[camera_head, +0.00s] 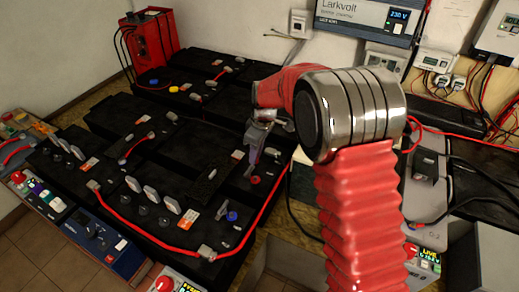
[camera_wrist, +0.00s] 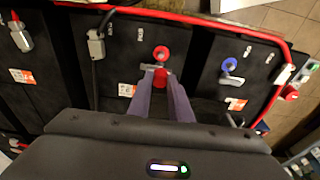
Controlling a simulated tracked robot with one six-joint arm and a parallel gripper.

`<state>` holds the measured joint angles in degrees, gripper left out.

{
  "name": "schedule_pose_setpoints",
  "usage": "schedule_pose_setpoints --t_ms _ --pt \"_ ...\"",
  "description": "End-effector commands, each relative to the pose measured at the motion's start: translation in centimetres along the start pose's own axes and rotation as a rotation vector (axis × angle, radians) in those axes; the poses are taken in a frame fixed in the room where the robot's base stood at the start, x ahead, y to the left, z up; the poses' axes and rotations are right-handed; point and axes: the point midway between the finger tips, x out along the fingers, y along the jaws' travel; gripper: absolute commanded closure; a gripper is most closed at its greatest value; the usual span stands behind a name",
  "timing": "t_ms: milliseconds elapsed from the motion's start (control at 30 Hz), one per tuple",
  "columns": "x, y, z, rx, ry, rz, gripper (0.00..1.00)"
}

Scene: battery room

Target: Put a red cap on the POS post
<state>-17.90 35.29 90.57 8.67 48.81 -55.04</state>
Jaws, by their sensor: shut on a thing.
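My gripper (camera_wrist: 160,82) is shut on a small red cap (camera_wrist: 161,77), held between the tips of its two fingers in the wrist view. Just beyond it, on the black battery top, a red ring with a pale centre (camera_wrist: 161,54) shows, seemingly the POS post; the small lettering is not readable. The cap and the ring are close in the picture, with a grey bar by the fingertips; I cannot tell the height between them. In the head view my gripper (camera_head: 254,156) points down over the battery, and the red ring (camera_head: 255,180) shows below it. The cap is unclear there.
A blue ring (camera_wrist: 229,66) marks another post to the right in the wrist view. A red cable (camera_wrist: 200,19) runs along the battery edges, and a grey clamp (camera_wrist: 96,43) with a dark cable sits at left. Grey upright plates (camera_head: 168,200) stand on the nearer battery.

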Motion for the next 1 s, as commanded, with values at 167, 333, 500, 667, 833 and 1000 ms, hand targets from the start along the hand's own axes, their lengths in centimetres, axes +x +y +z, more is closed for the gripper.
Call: schedule_pose_setpoints --t_ms 167,333,500,667,833,1000 --pt "0.0 0.0 0.0 0.000 0.000 -0.001 1.00" --pt "0.1 0.0 0.0 0.001 -0.001 -0.001 1.00" --pt "0.8 0.0 0.1 0.001 -0.001 -0.002 1.00" --pt "1.8 0.0 0.3 0.001 -0.002 -0.003 1.00" --pt "3.0 0.0 0.5 0.001 -0.002 -0.002 1.00" --pt "4.1 0.0 0.6 0.001 -0.001 -0.001 1.00"
